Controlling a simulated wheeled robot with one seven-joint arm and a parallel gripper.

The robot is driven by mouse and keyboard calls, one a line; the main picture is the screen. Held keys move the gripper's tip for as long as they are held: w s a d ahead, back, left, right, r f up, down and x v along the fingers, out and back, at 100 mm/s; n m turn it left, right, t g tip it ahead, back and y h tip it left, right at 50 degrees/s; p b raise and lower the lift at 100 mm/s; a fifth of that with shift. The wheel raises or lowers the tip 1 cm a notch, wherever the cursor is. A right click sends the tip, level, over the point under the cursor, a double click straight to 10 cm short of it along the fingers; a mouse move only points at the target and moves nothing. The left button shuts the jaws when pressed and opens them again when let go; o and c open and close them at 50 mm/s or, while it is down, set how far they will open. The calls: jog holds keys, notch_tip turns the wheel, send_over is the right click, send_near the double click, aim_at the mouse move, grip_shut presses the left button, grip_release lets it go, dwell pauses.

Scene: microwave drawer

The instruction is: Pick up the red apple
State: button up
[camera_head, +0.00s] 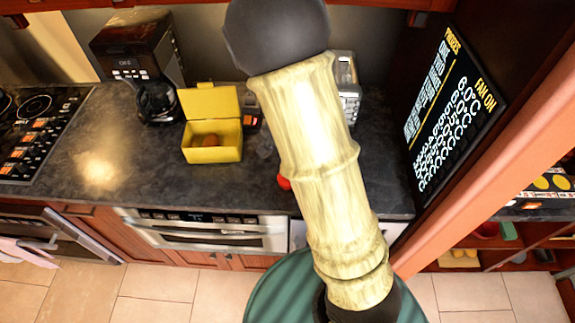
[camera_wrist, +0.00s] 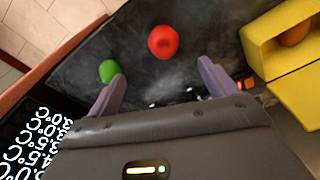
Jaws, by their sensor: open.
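The red apple (camera_wrist: 163,42) lies on the dark countertop in the wrist view, ahead of my fingertips and roughly centred between them. In the head view only a small red part of the apple (camera_head: 284,183) shows at the left edge of my arm; the rest is hidden behind the arm. My gripper (camera_wrist: 161,72) is open and empty, its two purple-grey fingers apart above the counter. The gripper itself is hidden behind my arm in the head view.
A green round object (camera_wrist: 109,71) lies by the left finger. An open yellow box (camera_head: 213,153) holding a brownish-orange round object stands left of my arm. A coffee maker (camera_head: 138,50) and stove (camera_head: 35,125) are further left. The counter's left part (camera_head: 110,150) is clear.

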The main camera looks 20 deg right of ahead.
jog(key=shift+w+r+m, duration=0.3)
jog(key=shift+w+r, duration=0.15)
jog(key=shift+w, duration=0.1)
jog(key=f, duration=0.4)
jog(key=f+p, duration=0.1)
jog(key=f, duration=0.3)
jog(key=w+f+p, duration=0.1)
jog(key=f, duration=0.3)
jog(key=shift+d, duration=0.4)
jog(key=shift+f, duration=0.1)
jog(key=shift+w+f+p, duration=0.2)
jog(key=shift+f+p, duration=1.05)
jog(key=shift+f, duration=1.35)
